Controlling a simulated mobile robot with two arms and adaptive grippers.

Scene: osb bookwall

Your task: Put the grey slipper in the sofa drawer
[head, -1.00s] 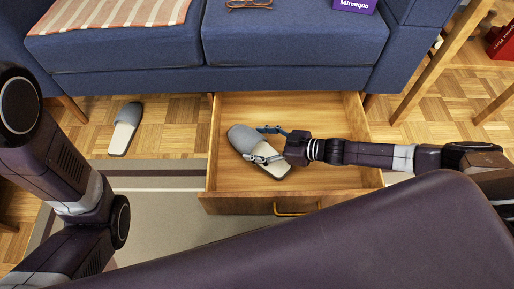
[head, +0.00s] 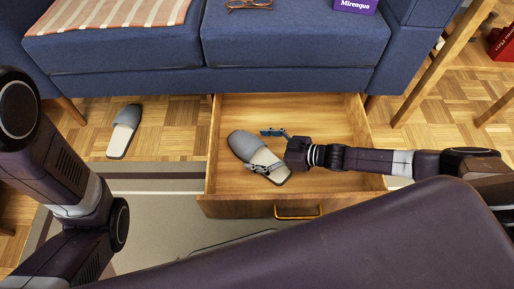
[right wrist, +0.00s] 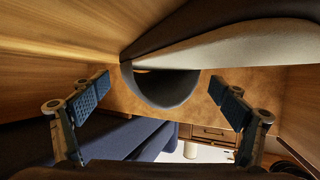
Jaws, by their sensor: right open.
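One grey slipper (head: 242,144) with a pale insole lies inside the open wooden sofa drawer (head: 340,183), left of its middle. A matching grey slipper (head: 126,117) lies on the parquet left of the drawer. My right gripper (head: 264,151) is open inside the drawer, one finger on each side of the first slipper. In the right wrist view, the slipper's grey upper (right wrist: 168,92) shows between the spread fingers (right wrist: 160,97), with a gap on both sides. My left arm is at the left of the head view; its gripper is out of view.
The blue sofa (head: 290,40) stands behind the drawer, with a striped cloth (head: 110,14), glasses (head: 248,4) and a purple box (head: 355,5) on it. Wooden legs (head: 440,65) and a red box (head: 502,42) are at right. A rug (head: 160,215) lies in front.

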